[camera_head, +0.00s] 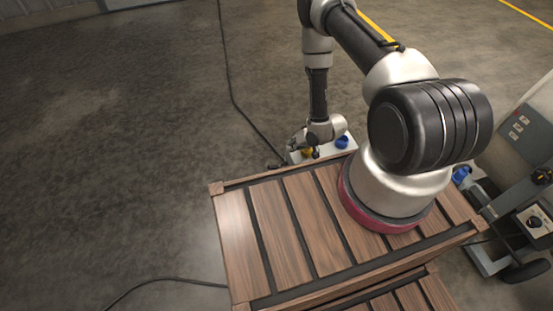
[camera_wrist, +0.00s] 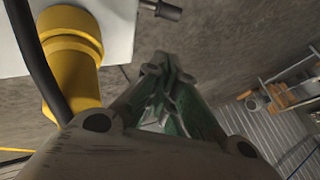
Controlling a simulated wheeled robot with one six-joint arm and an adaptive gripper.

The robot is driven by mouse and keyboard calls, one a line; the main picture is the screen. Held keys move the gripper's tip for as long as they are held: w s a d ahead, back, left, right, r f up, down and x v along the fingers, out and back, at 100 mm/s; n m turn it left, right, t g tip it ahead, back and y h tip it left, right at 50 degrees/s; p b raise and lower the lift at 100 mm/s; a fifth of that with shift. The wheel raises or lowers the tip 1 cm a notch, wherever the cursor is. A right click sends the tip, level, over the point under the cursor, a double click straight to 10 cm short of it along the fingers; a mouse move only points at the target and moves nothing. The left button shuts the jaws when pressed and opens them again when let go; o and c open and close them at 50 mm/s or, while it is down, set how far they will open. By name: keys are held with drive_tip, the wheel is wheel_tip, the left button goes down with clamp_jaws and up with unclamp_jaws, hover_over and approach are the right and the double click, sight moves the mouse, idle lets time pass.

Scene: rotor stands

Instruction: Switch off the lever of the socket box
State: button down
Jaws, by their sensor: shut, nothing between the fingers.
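The socket box (camera_head: 323,154) is a pale box beyond the wooden crate, with a blue socket (camera_head: 342,142) on it. The box's pale face (camera_wrist: 118,30) fills the top left of the wrist view, with a yellow plug or socket (camera_wrist: 72,50) on it. A short metal stub with a dark tip, which looks like the lever (camera_wrist: 165,10), sticks out from the box's right side. My gripper (camera_wrist: 166,62) is shut and empty, its fingertips below the lever in the picture and apart from it. In the head view my wrist partly hides the box.
My arm stands over a slatted wooden crate (camera_head: 232,235). Black cables (camera_head: 232,92) lie on the concrete floor. A wheeled machine (camera_head: 510,215) with a control panel stands at the right. The floor at the left is clear.

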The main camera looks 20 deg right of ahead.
drive_tip(key=shift+s+a+f+x, duration=0.15)
drive_tip(key=shift+s+x, duration=0.25)
drive_tip(key=shift+x, duration=1.75)
drive_tip(key=shift+s+a+f+x, duration=0.1)
drive_tip(key=shift+s+f+x, duration=0.25)
drive_tip(key=shift+x, duration=1.75)
drive_tip(key=shift+s+a+f+x, duration=0.1)
drive_tip(key=shift+s+x, duration=0.4)
drive_tip(key=shift+x, duration=1.65)
